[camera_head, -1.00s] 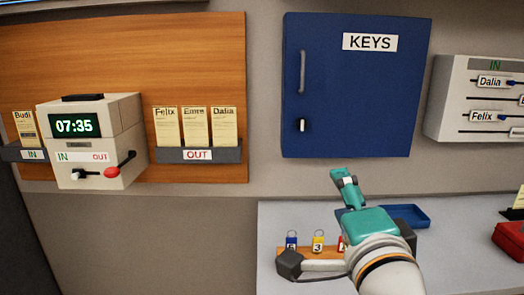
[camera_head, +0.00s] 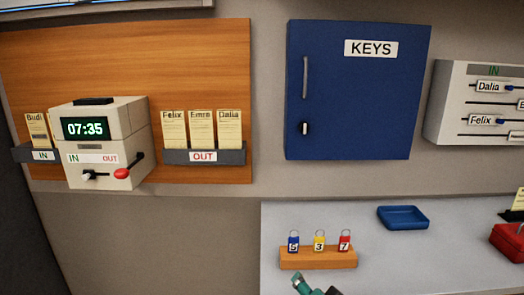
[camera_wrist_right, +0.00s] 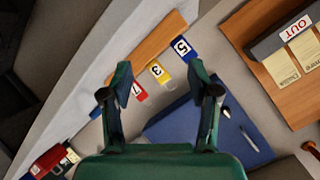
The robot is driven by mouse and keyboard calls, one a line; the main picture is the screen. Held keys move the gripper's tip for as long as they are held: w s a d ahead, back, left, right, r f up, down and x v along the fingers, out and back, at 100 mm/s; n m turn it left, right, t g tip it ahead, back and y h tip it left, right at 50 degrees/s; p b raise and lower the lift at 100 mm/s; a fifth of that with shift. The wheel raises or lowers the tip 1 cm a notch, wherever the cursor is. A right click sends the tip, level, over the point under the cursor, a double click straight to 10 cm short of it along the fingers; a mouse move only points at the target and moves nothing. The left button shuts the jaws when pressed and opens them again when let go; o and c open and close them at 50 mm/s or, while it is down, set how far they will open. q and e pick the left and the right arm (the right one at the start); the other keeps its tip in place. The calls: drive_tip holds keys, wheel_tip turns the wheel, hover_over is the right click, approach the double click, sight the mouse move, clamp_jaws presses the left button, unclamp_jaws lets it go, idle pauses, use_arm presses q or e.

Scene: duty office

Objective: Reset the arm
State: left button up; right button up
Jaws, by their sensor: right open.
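My right gripper shows at the bottom edge of the head view (camera_head: 314,287), where only its green tip end is in frame, just below the wooden key block (camera_head: 318,258). In the right wrist view its two fingers (camera_wrist_right: 160,68) are spread wide with nothing held between them. Beyond them, the block carries a blue tag 5 (camera_head: 293,243), a yellow tag 3 (camera_head: 319,242) and a red tag 7 (camera_head: 345,242). The gripper looks apart from the tags. My left gripper is in neither view.
A shut blue KEYS cabinet (camera_head: 357,95) hangs above the desk (camera_head: 400,265). A blue tray (camera_head: 403,217) and a red box (camera_head: 508,241) stand on the desk. A time clock (camera_head: 105,145) and OUT card rack (camera_head: 203,157) are at left. The desk's middle is clear.

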drive_tip(key=s+d+f+n+g, duration=0.1)
drive_tip(key=s+f+g, duration=0.1)
drive_tip(key=f, duration=0.5)
drive_tip(key=s+d+f+n+g, duration=0.1)
drive_tip(key=f+g, duration=0.1)
drive_tip(key=f, duration=0.5)
drive_tip(key=s+f+n+g+y+p, duration=0.2)
drive_tip(key=s+f+g, duration=0.6)
drive_tip(key=s+f, duration=1)
drive_tip(key=s+n, duration=0.1)
drive_tip(key=s, duration=0.2)
drive_tip(key=shift+s+f+n+y, duration=0.2)
drive_tip(key=shift+f+n+y, duration=0.1)
drive_tip(key=shift+f+n, duration=0.1)
